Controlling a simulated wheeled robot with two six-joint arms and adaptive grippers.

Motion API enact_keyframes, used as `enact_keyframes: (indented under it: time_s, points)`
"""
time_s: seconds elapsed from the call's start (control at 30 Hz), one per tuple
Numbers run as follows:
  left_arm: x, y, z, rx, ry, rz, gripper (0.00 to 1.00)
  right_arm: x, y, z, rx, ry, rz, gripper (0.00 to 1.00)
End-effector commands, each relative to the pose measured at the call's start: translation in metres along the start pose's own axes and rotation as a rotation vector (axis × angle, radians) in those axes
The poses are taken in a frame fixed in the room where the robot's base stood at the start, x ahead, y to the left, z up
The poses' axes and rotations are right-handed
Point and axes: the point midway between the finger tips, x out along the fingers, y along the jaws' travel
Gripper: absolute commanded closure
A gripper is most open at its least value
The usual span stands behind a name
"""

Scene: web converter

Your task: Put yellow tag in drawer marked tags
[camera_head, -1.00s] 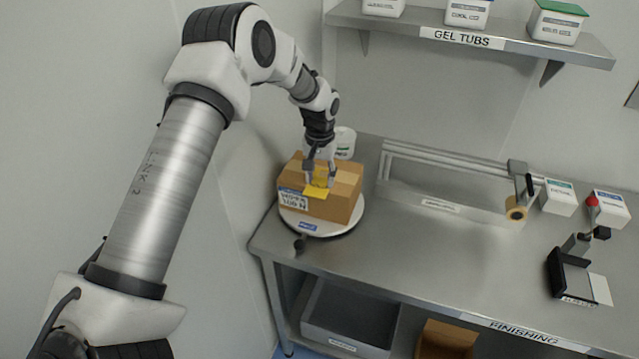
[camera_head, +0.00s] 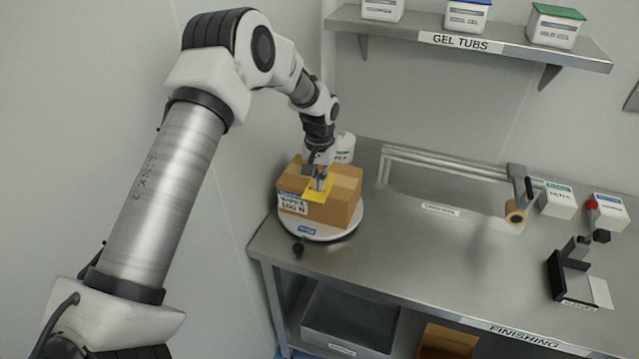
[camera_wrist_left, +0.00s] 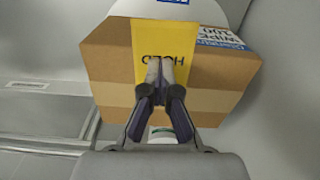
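The yellow tag (camera_head: 318,195) lies on the taped cardboard box (camera_head: 342,207), across its top and front edge. It also shows in the left wrist view (camera_wrist_left: 148,45), with the word HOLD beside my fingertips. My left gripper (camera_head: 321,184) is over the box with its fingers brought together at the tag; they appear shut on it. The fingertips (camera_wrist_left: 160,66) cover part of the tag, so the pinch itself is hidden. My right gripper is in no view. I see no drawer marked tags in these frames.
The box sits on a round white turntable (camera_head: 345,230) with a dark knob at the bench's left end. A white tub (camera_head: 345,148) stands behind it. A sealer with rails (camera_head: 440,165) is to the right. The bench (camera_head: 430,255) is clear in front.

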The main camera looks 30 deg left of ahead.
Motion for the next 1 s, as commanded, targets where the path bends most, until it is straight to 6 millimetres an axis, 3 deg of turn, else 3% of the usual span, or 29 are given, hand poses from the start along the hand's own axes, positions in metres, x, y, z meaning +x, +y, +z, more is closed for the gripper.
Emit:
enact_keyframes:
  time_s: [0.13, 0.33, 0.8, 1.0]
  points:
    - [-0.004, -0.001, 0.002, -0.001, -0.006, 0.0, 1.0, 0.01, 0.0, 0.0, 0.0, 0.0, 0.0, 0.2]
    - [-0.034, 0.0, 0.0, 0.0, 0.0, 0.0, 1.0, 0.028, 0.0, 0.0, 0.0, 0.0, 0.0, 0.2]
    - [-0.045, 0.083, 0.092, 0.004, 0.002, -0.004, 1.0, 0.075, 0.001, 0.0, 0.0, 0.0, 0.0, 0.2]
    - [-0.051, 0.104, 0.115, 0.001, 0.001, -0.002, 1.0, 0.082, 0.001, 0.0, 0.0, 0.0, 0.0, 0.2]
